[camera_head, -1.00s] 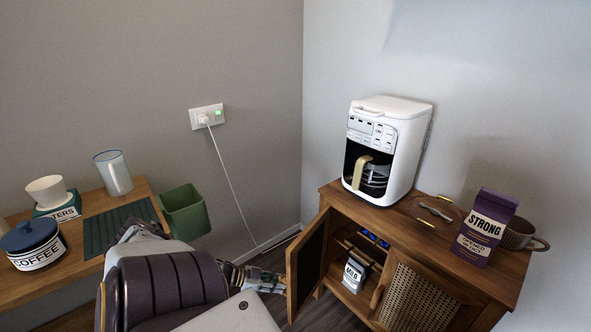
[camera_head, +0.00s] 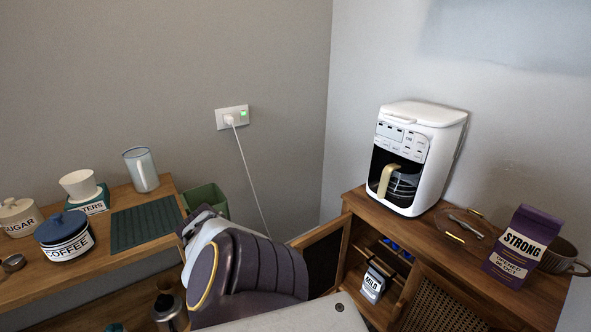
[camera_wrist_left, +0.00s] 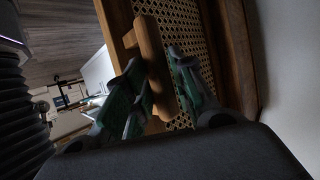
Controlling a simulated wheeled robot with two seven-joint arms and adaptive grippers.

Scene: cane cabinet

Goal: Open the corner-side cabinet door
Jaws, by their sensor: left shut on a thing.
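The corner-side cabinet door (camera_head: 322,258), the left one of the wooden cabinet (camera_head: 352,205), stands open in the head view, swung out to the left, with its inner face showing. In the left wrist view its cane panel (camera_wrist_left: 178,32) and wooden handle (camera_wrist_left: 152,52) are close. My left gripper (camera_wrist_left: 163,88) is shut on that handle, a green-padded finger on each side. In the head view my left arm hides this gripper. The other cane door (camera_head: 440,302) is shut. My right gripper is in neither view.
A white coffee maker (camera_head: 418,155), a purple bag (camera_head: 522,247) and a cup (camera_head: 565,256) stand on the cabinet. A MILD bag (camera_head: 373,284) is inside it. A counter (camera_head: 100,240) with jars is at left, with a green bin (camera_head: 207,198) beside it.

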